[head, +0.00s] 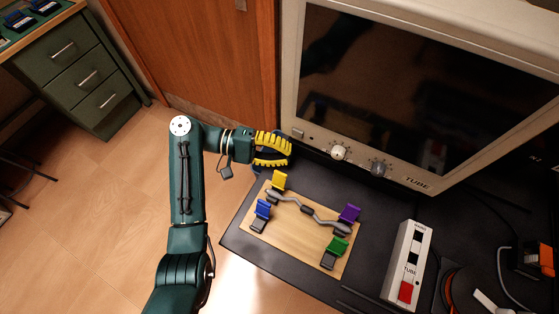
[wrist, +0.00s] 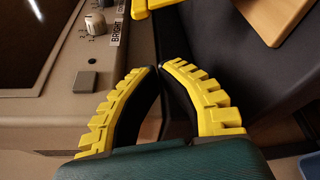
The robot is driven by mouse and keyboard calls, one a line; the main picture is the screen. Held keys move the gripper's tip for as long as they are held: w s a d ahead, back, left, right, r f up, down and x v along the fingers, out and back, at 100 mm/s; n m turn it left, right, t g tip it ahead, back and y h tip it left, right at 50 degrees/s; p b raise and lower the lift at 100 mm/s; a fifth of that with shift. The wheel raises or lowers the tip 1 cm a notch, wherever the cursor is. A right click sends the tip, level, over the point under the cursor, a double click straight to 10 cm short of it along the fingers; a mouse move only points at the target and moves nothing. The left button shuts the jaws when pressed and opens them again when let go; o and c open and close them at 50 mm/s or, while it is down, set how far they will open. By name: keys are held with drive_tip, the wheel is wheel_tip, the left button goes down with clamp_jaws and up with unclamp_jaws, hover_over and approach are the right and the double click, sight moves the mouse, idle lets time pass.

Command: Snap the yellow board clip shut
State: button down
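The yellow board clip (head: 278,180) is at the far left corner of a wooden board (head: 290,232), with its yellow flap standing raised. In the wrist view, part of a yellow piece that looks like this clip (wrist: 140,8) shows at the top edge, near the board (wrist: 280,18). My gripper (head: 290,150) has yellow ridged fingers and is above and behind the clip, apart from it. In the wrist view the fingertips (wrist: 159,68) are together or nearly so, with nothing seen between them. The clip's base is not clear.
A large screen unit with knobs (head: 338,153) stands close behind my gripper. A white switch box (head: 406,262) is at right.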

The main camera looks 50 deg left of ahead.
sight(279, 180)
drive_tip(key=s+d, duration=0.1)
drive_tip(key=s+d+r, duration=0.1)
drive_tip(key=s, duration=0.1)
drive_tip(key=shift+s+r+p, duration=0.1)
drive_tip(key=shift+r+p, duration=0.05)
drive_tip(key=shift+p, duration=0.2)
drive_tip(key=shift+b, duration=0.95)
drive_tip(key=shift+s+b, duration=0.1)
drive_tip(key=shift+b, duration=0.2)
drive_tip(key=shift+m, duration=0.3)
